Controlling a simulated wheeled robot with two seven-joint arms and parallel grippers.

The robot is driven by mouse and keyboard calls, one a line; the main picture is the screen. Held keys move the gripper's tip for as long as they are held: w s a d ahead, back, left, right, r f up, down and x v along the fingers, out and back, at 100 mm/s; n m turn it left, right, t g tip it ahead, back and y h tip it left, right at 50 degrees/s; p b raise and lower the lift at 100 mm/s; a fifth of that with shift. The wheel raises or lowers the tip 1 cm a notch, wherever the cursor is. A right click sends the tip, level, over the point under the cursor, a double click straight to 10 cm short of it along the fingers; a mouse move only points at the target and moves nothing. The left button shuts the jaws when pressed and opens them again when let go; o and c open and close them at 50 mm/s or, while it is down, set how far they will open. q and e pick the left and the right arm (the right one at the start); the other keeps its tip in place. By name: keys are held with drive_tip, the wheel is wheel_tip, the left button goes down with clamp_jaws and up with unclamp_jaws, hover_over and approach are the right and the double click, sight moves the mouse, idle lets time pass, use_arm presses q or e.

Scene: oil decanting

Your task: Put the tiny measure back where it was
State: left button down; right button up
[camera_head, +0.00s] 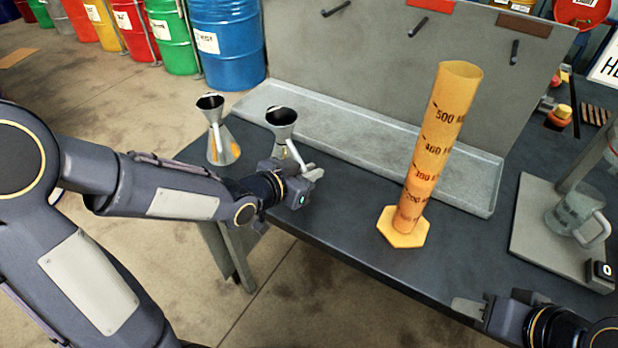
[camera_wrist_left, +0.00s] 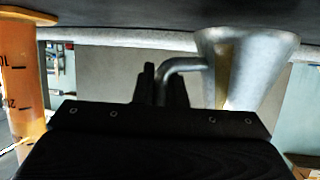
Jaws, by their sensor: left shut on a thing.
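A small metal measure (camera_head: 282,118) with a dark open mouth is upright at the left end of the bench. My left gripper (camera_head: 312,174) is shut on its curved handle, which shows in the left wrist view (camera_wrist_left: 182,66). The measure's silvery cone also shows there (camera_wrist_left: 250,65). My arm hides its lower part in the head view, and I cannot tell whether its base touches the bench. A second metal measure (camera_head: 223,148), oil-streaked, stands to its left. My right gripper (camera_head: 468,308) is at the lower right, apart from the measures; its finger opening is unclear.
A tall orange graduated cylinder (camera_head: 430,160) stands on the bench right of my left gripper. A long grey tray (camera_head: 370,150) runs along the back below a panel with pegs. A glass jug (camera_head: 575,220) stands on a stand at the right. The bench's front middle is clear.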

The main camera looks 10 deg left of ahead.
use_arm(q)
drive_tip(key=shift+f, duration=0.9)
drive_tip(key=shift+f+b, duration=0.15)
drive_tip(key=shift+b, duration=0.15)
drive_tip(key=c, duration=1.5)
unclamp_jaws()
